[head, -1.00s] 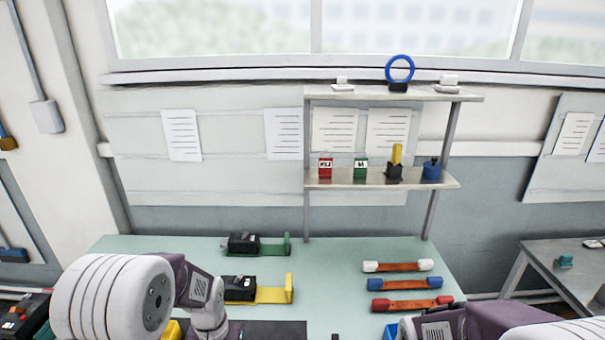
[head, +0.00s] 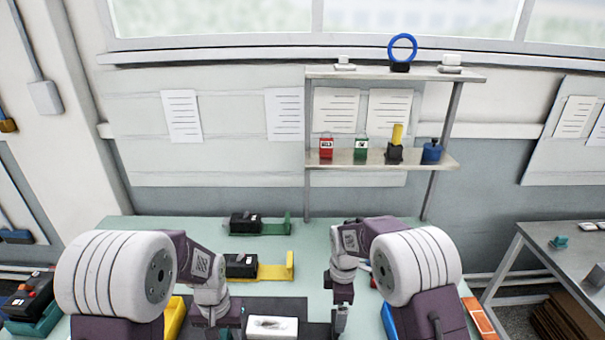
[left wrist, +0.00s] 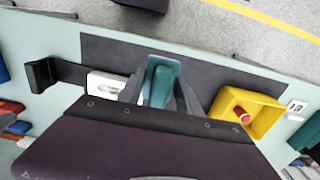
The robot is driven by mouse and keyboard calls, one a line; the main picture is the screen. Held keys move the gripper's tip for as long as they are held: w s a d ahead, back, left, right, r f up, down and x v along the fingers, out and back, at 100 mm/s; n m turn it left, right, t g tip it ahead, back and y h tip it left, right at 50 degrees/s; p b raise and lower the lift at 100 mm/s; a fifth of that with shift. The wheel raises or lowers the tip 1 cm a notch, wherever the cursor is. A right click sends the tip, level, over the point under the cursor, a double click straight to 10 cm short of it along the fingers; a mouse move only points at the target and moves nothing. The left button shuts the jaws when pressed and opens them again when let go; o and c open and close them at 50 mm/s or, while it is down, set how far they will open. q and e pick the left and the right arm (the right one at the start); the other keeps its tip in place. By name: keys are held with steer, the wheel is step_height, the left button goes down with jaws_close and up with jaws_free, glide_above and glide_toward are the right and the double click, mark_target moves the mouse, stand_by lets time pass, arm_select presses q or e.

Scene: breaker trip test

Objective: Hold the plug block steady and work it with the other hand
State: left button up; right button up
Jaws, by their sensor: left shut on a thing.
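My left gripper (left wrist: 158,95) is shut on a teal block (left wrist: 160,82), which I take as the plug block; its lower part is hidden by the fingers. A white piece (left wrist: 105,84) with a slot lies beside it on a dark bar; in the head view a white block (head: 272,326) sits right of my left gripper (head: 215,325). The bar ends in a black upright (left wrist: 40,75). My right gripper (head: 341,322) points down to the right of the white block and looks apart from it; its fingers are too small to judge.
A yellow bin (left wrist: 240,112) with a red-topped item stands beside the left gripper. A blue bin (head: 388,322) is by the right arm. Black devices on green (head: 275,227) and yellow (head: 275,271) bases lie behind. A shelf (head: 380,158) stands at the back.

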arm_select(q)
steer(key=shift+w, duration=0.1)
arm_select(e)
step_height(320, 180, down, 12)
steer(key=shift+w+r, duration=0.1)
stand_by(0.4)
steer(key=c, duration=2)
